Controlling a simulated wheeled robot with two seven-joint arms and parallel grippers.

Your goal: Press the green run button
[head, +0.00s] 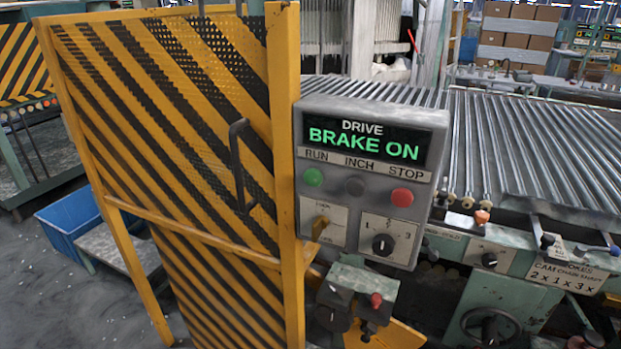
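The green run button (313,178) sits at the left of a button row on a grey control box (430,190), under the label RUN. The box's display (364,142) reads "DRIVE BRAKE ON" in green and white letters. Neither of my grippers is in the head view.
A yellow-and-black striped guard door (170,110) with a dark handle (240,165) stands directly left of the box. A smaller green box (355,290) with knobs is below. A roller bed (540,140) lies behind right. A blue bin (72,225) is on the floor left.

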